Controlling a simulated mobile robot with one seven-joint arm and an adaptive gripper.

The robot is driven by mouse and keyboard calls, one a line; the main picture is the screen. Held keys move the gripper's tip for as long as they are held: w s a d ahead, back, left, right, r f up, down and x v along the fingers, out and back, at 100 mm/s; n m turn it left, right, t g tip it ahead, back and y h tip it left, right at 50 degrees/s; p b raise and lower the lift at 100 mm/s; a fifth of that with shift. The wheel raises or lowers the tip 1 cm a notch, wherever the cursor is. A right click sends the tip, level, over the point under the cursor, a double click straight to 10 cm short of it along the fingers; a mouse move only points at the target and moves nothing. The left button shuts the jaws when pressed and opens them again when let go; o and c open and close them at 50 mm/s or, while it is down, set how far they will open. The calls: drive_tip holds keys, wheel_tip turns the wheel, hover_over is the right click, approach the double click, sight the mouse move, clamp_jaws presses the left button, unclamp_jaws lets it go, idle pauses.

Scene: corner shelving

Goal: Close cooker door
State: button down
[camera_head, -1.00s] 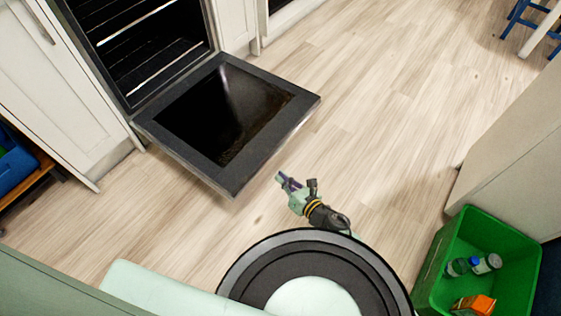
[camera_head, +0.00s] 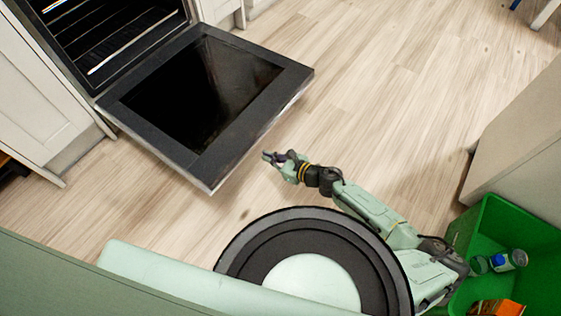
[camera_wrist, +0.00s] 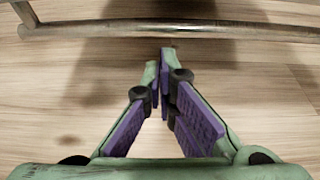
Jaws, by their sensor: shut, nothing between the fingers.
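The cooker door (camera_head: 225,140) is folded down open, lying about level in front of the dark oven cavity (camera_head: 110,40) at the upper left of the head view. Its dark inner face is up and its outer edge points towards me. My gripper (camera_head: 268,156) is just off that outer edge, near its right part, and looks apart from it. In the wrist view my gripper (camera_wrist: 162,65) has its purple-padded fingers shut and empty, over the wood floor. A grey metal bar (camera_wrist: 180,28), which looks like the door handle, runs across the top, beyond the fingertips.
A green crate (camera_head: 480,235) with bottles and an orange item stands at the lower right, close to my arm. A beige cabinet block (camera_head: 520,140) stands at the right. White cabinets (camera_head: 40,100) flank the cooker. The wood floor (camera_head: 390,90) right of the door is clear.

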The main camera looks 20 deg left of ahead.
drive_tip(key=shift+w+a+r+p, duration=0.2)
drive_tip(key=shift+a+r, duration=0.3)
drive_tip(key=shift+r, duration=0.3)
drive_tip(key=shift+w+a+r+p, duration=0.15)
drive_tip(key=shift+a+r, duration=0.35)
drive_tip(key=shift+r, duration=0.3)
